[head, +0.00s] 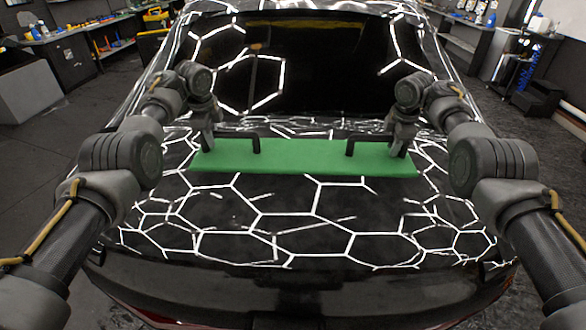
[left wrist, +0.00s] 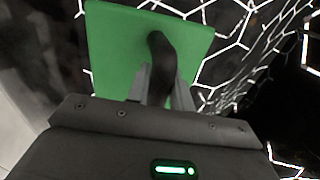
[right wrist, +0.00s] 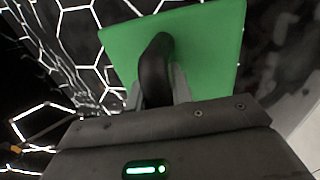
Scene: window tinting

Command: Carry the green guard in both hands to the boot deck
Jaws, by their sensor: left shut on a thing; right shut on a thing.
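The green guard (head: 303,158) is a long flat green board with a black handle near each end. It is level over the boot deck (head: 290,215), a glossy black car surface with white hexagon reflections; I cannot tell whether it touches the deck. My left gripper (head: 207,143) is shut on the guard's left handle, which shows in the left wrist view (left wrist: 159,62). My right gripper (head: 396,147) is shut on the right handle, which shows in the right wrist view (right wrist: 156,65). The fingertips are partly hidden by the handles.
The dark rear window (head: 300,65) rises behind the guard. The deck in front of the guard is clear down to the car's rear edge. Workbenches with tools (head: 75,35) stand at the far left, and a shelf bench (head: 465,40) stands at the far right.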

